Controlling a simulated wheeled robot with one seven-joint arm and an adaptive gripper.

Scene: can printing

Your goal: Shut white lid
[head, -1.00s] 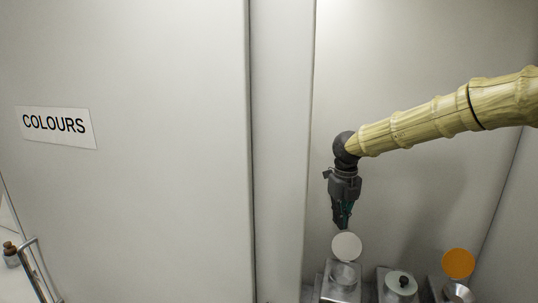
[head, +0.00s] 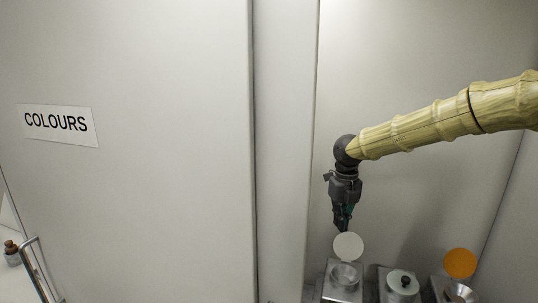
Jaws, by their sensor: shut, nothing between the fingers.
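The white lid (head: 348,246) is a round disc standing raised at the back of a metal container (head: 344,275), whose round opening shows in front of it. My gripper (head: 342,229) points down just above the top edge of the white lid. Its fingers are shut with nothing between them. Whether the fingertips touch the lid or hang behind or in front of it, I cannot tell.
To the right, a second metal container carries a pale lid with a black knob (head: 404,282), lying flat. Farther right, an orange lid (head: 460,263) stands raised behind an open container (head: 459,292). A wall panel with a "COLOURS" sign (head: 58,124) and a metal handle (head: 40,270) are at left.

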